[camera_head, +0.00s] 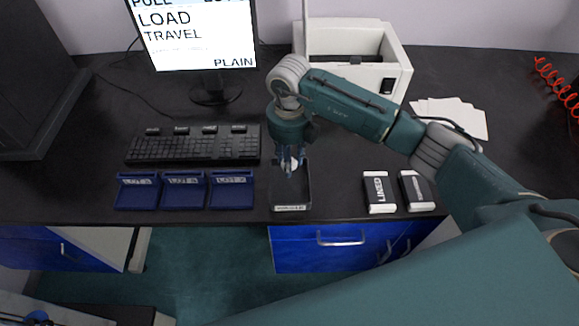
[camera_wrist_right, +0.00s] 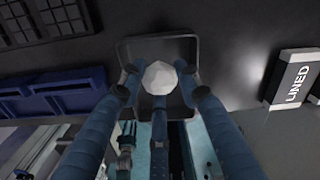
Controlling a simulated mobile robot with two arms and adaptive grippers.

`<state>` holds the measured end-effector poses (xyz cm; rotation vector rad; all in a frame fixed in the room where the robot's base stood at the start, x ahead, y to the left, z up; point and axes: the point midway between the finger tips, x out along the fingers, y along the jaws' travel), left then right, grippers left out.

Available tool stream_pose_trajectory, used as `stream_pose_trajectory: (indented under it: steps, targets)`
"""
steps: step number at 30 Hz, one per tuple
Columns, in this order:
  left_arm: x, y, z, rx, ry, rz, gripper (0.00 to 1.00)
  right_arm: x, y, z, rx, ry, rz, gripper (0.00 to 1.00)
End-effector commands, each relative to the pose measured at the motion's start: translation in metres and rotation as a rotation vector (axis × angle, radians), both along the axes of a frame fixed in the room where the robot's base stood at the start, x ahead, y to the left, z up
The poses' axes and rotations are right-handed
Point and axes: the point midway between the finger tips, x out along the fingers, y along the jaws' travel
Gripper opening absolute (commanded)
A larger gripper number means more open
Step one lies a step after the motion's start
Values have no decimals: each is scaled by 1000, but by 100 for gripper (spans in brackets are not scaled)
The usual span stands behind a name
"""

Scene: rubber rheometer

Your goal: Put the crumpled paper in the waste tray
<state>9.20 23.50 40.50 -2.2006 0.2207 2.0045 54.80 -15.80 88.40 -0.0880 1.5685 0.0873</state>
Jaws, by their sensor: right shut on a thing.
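The crumpled paper (camera_wrist_right: 160,78) is a white faceted ball held between the fingers of my right gripper (camera_head: 292,163). It also shows as a small white spot in the head view (camera_head: 291,166). The waste tray (camera_head: 291,208) is a dark, shallow tray with a pale label on its front edge. In the wrist view the tray's rim (camera_wrist_right: 124,50) frames the paper from behind. My right gripper points down over the tray, shut on the paper; the exact height above the tray floor is hard to tell. My left gripper is not in view.
Several blue lot trays (camera_head: 184,190) stand left of the waste tray. A keyboard (camera_head: 193,146) lies behind them, below a monitor (camera_head: 190,35). Two boxes (camera_head: 379,192), one marked LINED, stand to the right. A white machine (camera_head: 352,50) and pale sheets (camera_head: 450,115) are farther back.

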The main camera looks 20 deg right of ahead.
Motion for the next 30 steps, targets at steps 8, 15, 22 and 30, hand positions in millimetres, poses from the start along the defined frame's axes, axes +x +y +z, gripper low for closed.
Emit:
stream_pose_trajectory:
  steps: [8, 15, 22, 30]
  targets:
    - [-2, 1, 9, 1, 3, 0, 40, -1, 1, -37, 1, 3, 0, 19]
    - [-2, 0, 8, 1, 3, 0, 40, 0, 0, -43, 0, 0, 1, 19]
    - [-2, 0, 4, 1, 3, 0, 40, 0, 0, -49, -1, 0, 1, 19]
    - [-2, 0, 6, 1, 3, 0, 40, 0, 0, -46, 0, 0, 0, 52]
